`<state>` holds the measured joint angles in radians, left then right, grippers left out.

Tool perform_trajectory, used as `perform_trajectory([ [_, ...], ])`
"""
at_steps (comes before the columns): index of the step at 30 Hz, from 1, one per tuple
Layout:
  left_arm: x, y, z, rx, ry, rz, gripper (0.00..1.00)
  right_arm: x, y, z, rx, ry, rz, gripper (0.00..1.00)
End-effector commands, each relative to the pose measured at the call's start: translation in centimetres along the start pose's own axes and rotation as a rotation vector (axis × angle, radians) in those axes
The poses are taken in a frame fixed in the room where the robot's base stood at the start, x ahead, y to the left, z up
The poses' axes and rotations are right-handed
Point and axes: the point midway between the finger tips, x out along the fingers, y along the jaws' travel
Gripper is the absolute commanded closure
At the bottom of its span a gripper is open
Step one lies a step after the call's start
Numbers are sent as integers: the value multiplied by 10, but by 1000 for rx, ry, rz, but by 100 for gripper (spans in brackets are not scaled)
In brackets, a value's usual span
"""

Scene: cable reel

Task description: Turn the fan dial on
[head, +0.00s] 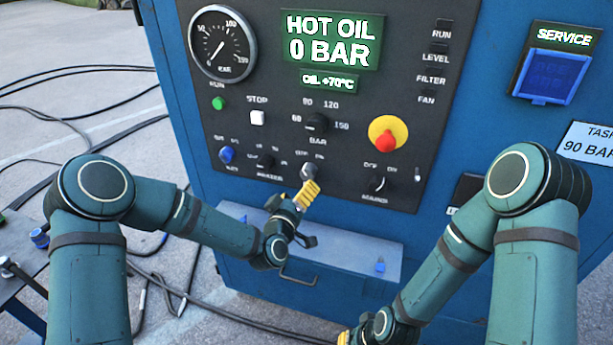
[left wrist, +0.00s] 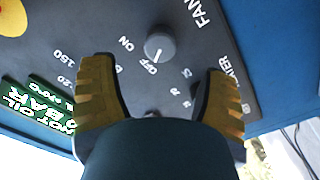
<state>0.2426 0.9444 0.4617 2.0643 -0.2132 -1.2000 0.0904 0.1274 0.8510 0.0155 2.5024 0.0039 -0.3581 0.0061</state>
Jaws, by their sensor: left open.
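The fan dial (head: 309,171) is a round grey knob on the dark control panel, at the right end of the lower left row. In the left wrist view the fan dial (left wrist: 160,44) sits beside the word FAN, with OFF and ON printed around it; its pale mark appears to be on the OFF side. My left gripper (head: 307,194) is just below and in front of the dial. In the left wrist view the left gripper (left wrist: 160,95) is open and empty, its yellow fingers apart, with the dial ahead between them. My right gripper (head: 345,338) is mostly cut off at the bottom edge.
Other controls are close by: a heater knob (head: 266,161), a pressure knob (head: 316,123), a red emergency button (head: 387,135) and a mains knob (head: 378,184). A grey ledge (head: 340,247) juts out below the panel. Black cables lie on the floor at left.

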Motion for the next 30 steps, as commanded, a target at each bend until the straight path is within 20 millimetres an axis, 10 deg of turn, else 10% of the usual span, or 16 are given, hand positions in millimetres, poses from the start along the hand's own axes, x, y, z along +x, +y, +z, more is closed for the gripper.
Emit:
perform_trajectory([
  [12,66,-1,1,-1,-1,-1,25,1,0,0,0,0,0,100],
  [26,75,-1,1,0,-2,-2,25,1,0,0,0,0,0,100],
  [30,74,-1,1,0,-2,-2,74,1,0,0,0,0,0,100],
])
